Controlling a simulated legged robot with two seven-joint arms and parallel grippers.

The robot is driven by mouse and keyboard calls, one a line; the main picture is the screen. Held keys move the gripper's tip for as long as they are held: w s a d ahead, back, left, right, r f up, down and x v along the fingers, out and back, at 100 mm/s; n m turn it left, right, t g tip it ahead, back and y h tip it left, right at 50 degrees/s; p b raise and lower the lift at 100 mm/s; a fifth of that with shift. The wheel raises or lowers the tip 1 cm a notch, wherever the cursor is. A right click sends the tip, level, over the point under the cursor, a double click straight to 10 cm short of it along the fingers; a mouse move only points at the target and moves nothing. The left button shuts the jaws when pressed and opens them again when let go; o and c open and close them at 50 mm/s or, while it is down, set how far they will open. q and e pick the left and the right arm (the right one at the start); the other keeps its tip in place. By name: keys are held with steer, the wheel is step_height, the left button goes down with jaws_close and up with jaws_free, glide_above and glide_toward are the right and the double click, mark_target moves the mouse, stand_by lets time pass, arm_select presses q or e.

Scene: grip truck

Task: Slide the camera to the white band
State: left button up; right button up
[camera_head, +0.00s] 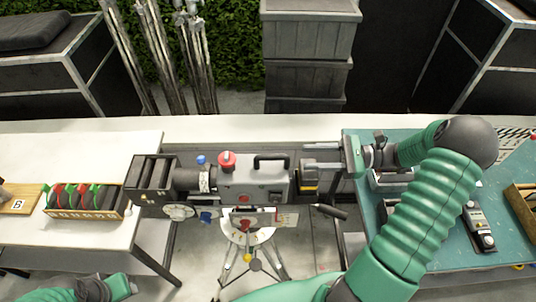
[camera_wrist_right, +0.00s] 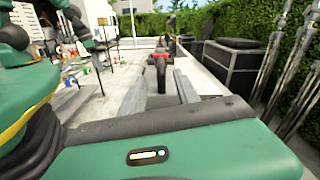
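The grey camera (camera_head: 253,180) stands in the middle of the head view, with a black matte box (camera_head: 150,177) at its left end, a red knob on top and a black handle. A white marked ring (camera_head: 204,180) shows around its lens; I cannot tell whether this is the white band. My right gripper (camera_head: 318,156) is just right of the camera's rear, its fingers pointing left and apart. In the right wrist view, the fingers (camera_wrist_right: 172,92) have a gap between them, with the camera's dark and red parts beyond. My left gripper (camera_head: 130,285) is low at the left, its fingers unclear.
A tripod (camera_head: 250,255) stands below the camera. The white table (camera_head: 85,230) at left holds a wooden box of round items (camera_head: 88,200). The teal table (camera_head: 450,245) at right holds small devices. Stands (camera_head: 190,60) and grey crates (camera_head: 308,40) are behind the ledge.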

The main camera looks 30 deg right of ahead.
mark_target(268, 155)
steer(key=p+x, duration=0.3)
steer(key=x, duration=0.8)
steer(key=shift+w+p, duration=0.2)
steer(key=shift+p, duration=0.2)
steer(key=shift+w+a+f, duration=0.1)
steer(key=shift+a, duration=0.25)
steer(key=shift+a, duration=0.1)
steer(key=c, duration=0.5)
jaws_close()
